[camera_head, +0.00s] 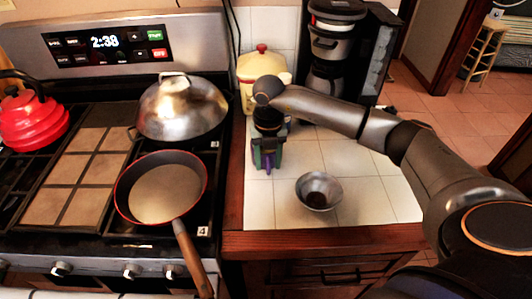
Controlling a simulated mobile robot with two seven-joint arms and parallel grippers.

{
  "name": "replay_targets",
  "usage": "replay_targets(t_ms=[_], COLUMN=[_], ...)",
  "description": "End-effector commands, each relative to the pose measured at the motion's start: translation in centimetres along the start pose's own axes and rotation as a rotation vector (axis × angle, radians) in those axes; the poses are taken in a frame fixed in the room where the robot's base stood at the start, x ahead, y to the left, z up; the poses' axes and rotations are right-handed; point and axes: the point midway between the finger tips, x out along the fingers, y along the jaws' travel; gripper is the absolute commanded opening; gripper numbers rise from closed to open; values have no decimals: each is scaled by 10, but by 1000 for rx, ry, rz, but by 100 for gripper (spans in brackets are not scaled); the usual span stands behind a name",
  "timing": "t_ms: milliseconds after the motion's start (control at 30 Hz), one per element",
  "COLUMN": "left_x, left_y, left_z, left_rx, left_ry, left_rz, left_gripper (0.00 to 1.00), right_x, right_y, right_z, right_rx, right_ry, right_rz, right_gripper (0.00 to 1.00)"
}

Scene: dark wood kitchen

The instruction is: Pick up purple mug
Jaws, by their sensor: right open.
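The purple mug (268,162) stands on the white tiled counter, just right of the stove. Only a small purple strip of it shows, between the fingers of my right gripper; the rest is hidden. My right gripper (267,165) points down over the mug with its fingers open, one on either side of the purple strip. I cannot tell whether the fingers touch it. My left gripper is not in the head view.
A metal bowl (318,191) sits on the counter right of the gripper. A cream canister (252,70) and a black coffee maker (338,45) stand behind. The stove at left holds a frying pan (160,196), a lidded wok (181,108) and a red kettle (30,120).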

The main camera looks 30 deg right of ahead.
Motion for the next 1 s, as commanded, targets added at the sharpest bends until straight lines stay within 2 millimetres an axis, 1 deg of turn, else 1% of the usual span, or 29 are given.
replay_targets(t_ms=[100,300,367,733,767,1000], left_x=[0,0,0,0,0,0], left_y=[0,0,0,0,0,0], left_z=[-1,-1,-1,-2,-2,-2], left_rx=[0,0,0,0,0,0], left_ry=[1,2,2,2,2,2], left_rz=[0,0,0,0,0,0], left_gripper=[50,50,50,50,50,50], right_x=[8,8,8,8,8,8], right_y=[0,0,0,0,0,0], right_z=[0,0,0,0,0,0], right_rx=[-2,-1,-1,-1,-1,-1], right_ry=[0,-1,-1,-1,-1,-1], right_rz=[-1,0,0,0,0,0], right_gripper=[49,49,43,2,0,0])
